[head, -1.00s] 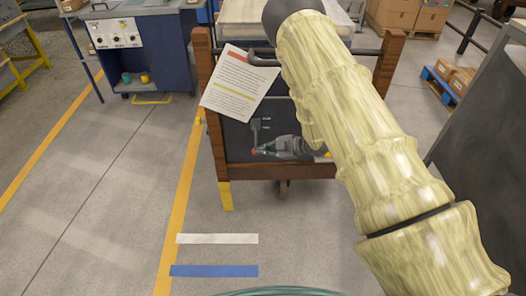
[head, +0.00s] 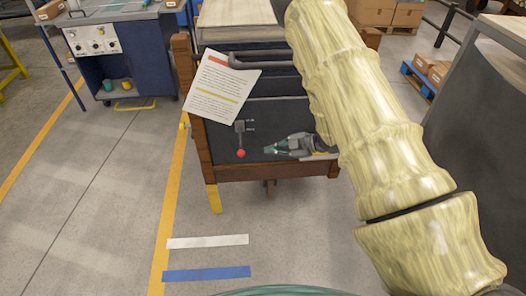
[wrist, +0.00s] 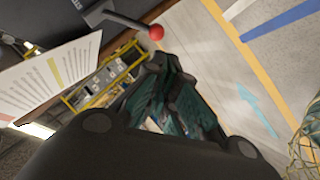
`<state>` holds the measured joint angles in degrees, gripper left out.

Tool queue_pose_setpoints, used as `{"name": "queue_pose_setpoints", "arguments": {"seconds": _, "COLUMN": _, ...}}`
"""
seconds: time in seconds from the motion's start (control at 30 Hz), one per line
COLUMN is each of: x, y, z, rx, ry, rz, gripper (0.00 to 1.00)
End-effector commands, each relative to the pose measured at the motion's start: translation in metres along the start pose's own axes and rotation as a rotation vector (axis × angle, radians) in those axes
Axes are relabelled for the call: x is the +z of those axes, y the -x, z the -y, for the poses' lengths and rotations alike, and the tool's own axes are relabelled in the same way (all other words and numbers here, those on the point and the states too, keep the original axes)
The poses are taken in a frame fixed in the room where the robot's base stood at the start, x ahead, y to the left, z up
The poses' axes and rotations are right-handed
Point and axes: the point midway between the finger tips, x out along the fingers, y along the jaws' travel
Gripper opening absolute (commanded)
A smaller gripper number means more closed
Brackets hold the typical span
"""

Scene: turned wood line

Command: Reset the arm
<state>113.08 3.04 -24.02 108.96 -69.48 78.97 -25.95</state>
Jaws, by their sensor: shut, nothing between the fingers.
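My gripper (head: 268,150) shows in the head view in front of the dark panel of a wooden-framed cart, fingers pointing left. It is shut and empty. A grey lever (head: 240,136) with a red ball knob (head: 240,153) hangs down on that panel, just left of the fingertips, with a small gap between. In the wrist view my dark teal fingers (wrist: 166,62) are together, and the red knob (wrist: 156,32) is just beyond their tips. My pale, wood-patterned arm crosses the right half of the head view and hides the cart's right side.
A printed sheet (head: 218,90) hangs on the cart's upper left, near a dark bar handle (head: 262,62). A blue workstation (head: 125,55) stands at the back left. A dark grey cabinet (head: 480,120) stands close at right. The floor left of the yellow line is clear.

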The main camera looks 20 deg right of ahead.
Motion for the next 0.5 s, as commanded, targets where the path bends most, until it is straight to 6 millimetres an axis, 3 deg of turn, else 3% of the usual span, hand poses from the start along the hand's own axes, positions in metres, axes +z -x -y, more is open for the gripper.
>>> {"name": "queue_pose_setpoints", "arguments": {"seconds": 0.2, "x": 0.001, "y": 0.024, "z": 0.003, "rx": 0.002, "ry": -0.002, "rz": 0.001, "gripper": 0.00}}
{"name": "queue_pose_setpoints", "arguments": {"seconds": 0.5, "x": 0.001, "y": 0.029, "z": 0.006, "rx": 0.004, "ry": -0.012, "rz": 0.007, "gripper": 0.00}}
